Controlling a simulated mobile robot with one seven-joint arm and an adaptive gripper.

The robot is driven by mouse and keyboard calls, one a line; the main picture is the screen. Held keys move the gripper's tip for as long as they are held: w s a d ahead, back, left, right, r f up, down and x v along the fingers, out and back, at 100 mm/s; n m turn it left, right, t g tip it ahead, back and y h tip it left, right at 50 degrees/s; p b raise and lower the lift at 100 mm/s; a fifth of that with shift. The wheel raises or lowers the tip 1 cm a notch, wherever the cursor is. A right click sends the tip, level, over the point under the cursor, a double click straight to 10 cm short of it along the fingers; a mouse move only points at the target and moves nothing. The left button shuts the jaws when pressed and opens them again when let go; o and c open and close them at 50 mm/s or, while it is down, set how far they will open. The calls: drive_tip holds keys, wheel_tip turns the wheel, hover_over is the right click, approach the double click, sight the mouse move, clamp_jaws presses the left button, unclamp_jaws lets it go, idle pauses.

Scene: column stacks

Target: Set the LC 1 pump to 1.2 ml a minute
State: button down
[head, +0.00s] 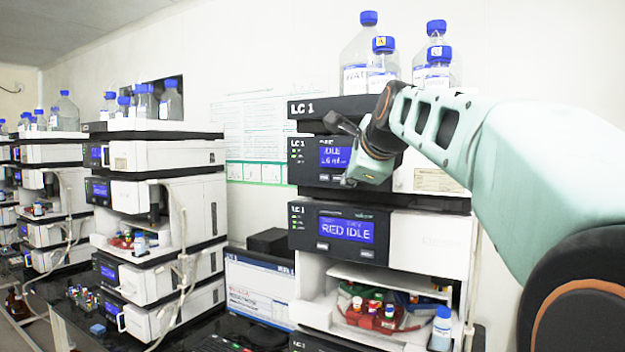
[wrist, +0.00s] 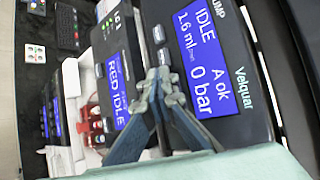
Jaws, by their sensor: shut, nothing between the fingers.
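The LC 1 pump (head: 318,160) is the dark-fronted module below the top tray of the right stack. In the wrist view its blue display (wrist: 200,58) reads IDLE, 1.6 ml/min, A ok, 0 bar. Small grey buttons (wrist: 158,34) run along the display's lower side, at its left in this tilted view. My gripper (wrist: 158,76) is shut and empty. Its fingertips are in front of the pump face by the buttons and hide part of that row; contact cannot be told. In the head view my gripper (head: 349,181) covers the right part of the pump display.
Below the pump is another LC 1 module with a display (head: 346,229) reading RED IDLE. Blue-capped bottles (head: 383,68) stand on top of the stack. Similar stacks (head: 160,200) stand at left.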

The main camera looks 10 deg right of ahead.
drive_tip(key=shift+s, duration=0.15)
drive_tip(key=shift+s+a, duration=0.45)
drive_tip(key=shift+s, duration=0.15)
drive_tip(key=s+a, duration=0.1)
drive_tip(key=s, duration=0.1)
drive_tip(key=s+a+b, duration=0.1)
drive_tip(key=s+a, duration=0.1)
drive_tip(key=shift+r+b, duration=0.1)
drive_tip(key=shift+b, duration=0.2)
drive_tip(key=shift+s, duration=0.1)
idle(0.4)
idle(1.9)
